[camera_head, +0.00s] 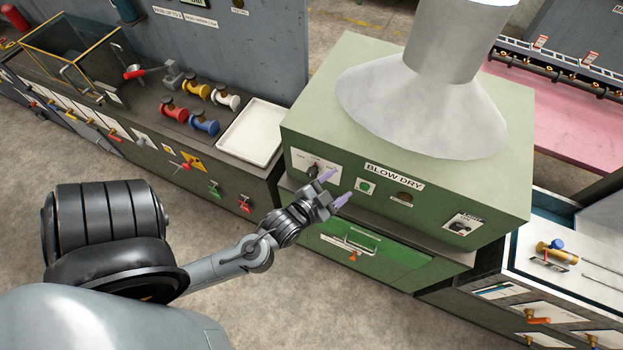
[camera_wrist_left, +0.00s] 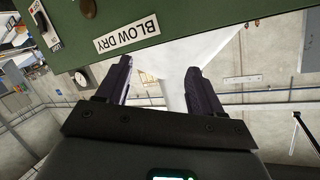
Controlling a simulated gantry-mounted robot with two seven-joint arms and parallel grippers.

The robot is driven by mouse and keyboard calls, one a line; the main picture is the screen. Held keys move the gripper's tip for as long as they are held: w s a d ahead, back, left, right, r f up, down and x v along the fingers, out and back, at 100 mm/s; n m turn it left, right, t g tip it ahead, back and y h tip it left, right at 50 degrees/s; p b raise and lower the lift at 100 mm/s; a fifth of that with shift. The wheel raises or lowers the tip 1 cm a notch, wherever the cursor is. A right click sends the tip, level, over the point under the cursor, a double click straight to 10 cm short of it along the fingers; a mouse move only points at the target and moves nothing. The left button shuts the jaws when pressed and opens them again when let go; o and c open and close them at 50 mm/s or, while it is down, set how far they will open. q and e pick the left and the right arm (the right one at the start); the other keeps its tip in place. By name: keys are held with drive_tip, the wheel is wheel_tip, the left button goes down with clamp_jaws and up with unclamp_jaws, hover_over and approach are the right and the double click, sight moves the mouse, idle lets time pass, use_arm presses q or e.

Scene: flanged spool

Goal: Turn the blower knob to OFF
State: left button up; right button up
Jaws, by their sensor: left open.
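The blower knob (camera_head: 312,171) is a small dark knob on a white plate at the left of the green blow-dry box's front. Part of its plate is hidden behind my gripper in the head view. Nothing is between the fingers (camera_wrist_left: 158,68) in the left wrist view. My right gripper is not in view.
A BLOW DRY label (camera_head: 394,177), a green button (camera_head: 365,187) and a light switch (camera_head: 462,225) share the panel. A large grey hood (camera_head: 440,95) rises from the box. A white tray (camera_head: 252,134) and coloured valves (camera_head: 205,122) lie left. Open floor is in front.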

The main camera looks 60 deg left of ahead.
use_arm(q)
drive_tip(key=s+a+f+t+y+b, duration=0.1)
drive_tip(key=s+a+f+y+b, duration=0.25)
drive_tip(key=f, duration=0.25)
drive_tip(key=s+a+f+y+b, duration=0.2)
drive_tip(key=a+f+b, duration=0.2)
drive_tip(key=f, duration=0.1)
drive_tip(key=b, duration=0.4)
approach(310, 176)
drive_tip(key=shift+n+g+y, duration=0.3)
drive_tip(key=shift+g+y, duration=0.05)
drive_tip(key=shift+g, duration=0.05)
drive_tip(key=x, duration=0.5)
drive_tip(key=p+x, duration=0.1)
drive_tip(key=x, duration=0.4)
drive_tip(key=shift+w+d, duration=0.1)
drive_tip(key=shift+w, duration=0.3)
drive_tip(key=c, duration=1.1)
drive_tip(key=shift+o, duration=0.2)
